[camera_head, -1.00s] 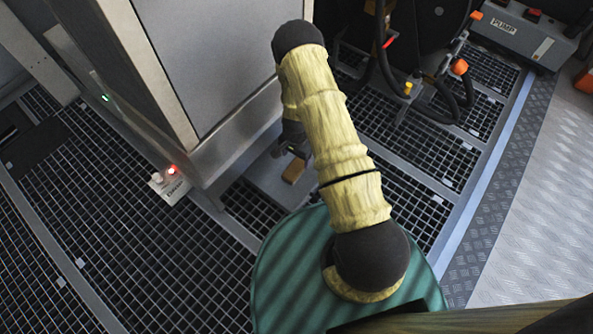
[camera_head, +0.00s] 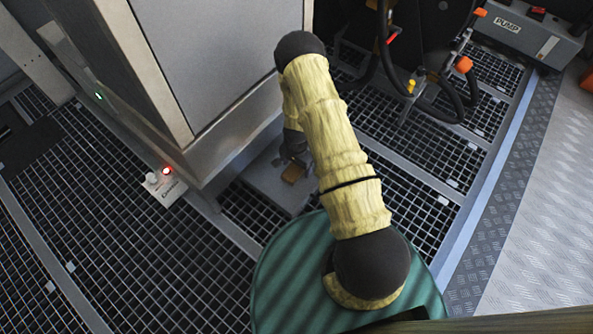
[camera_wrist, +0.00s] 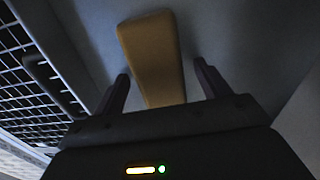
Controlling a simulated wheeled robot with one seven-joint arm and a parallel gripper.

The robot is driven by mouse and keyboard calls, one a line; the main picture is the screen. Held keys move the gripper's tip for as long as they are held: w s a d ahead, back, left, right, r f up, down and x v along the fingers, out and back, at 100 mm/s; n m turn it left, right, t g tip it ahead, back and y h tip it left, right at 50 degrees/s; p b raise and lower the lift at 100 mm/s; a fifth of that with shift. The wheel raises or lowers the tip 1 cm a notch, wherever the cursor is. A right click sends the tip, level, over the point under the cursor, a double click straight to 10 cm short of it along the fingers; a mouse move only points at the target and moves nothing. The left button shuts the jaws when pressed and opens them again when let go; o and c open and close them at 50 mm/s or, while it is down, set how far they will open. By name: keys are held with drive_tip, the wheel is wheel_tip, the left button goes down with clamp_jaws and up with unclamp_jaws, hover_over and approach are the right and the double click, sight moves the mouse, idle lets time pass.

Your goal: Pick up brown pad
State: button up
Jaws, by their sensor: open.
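The brown pad (camera_head: 292,173) lies on a grey plate (camera_head: 262,183) at the foot of the grey cabinet. In the wrist view the brown pad (camera_wrist: 153,55) is a long tan block ahead of my gripper (camera_wrist: 160,88). My gripper is open, with one dark finger on each side of the pad's near end. I cannot tell how far above the pad the fingertips are. In the head view my gripper (camera_head: 290,158) is small and dark, mostly behind my arm, at the pad's far side.
The tall grey cabinet (camera_head: 215,60) stands close to the left of the plate. A small box with a red light (camera_head: 165,184) sits at its corner. Black hoses (camera_head: 440,105) and a pump box (camera_head: 528,32) stand at the back right. Grating floor (camera_head: 110,230) lies open at left.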

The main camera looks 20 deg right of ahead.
sight(296, 166)
drive_tip(key=shift+f, duration=0.1)
drive_tip(key=shift+c, duration=0.2)
drive_tip(key=c, duration=1)
wheel_tip(296, 166, up, 10)
drive_tip(key=p, duration=0.6)
drive_tip(key=shift+p, duration=0.3)
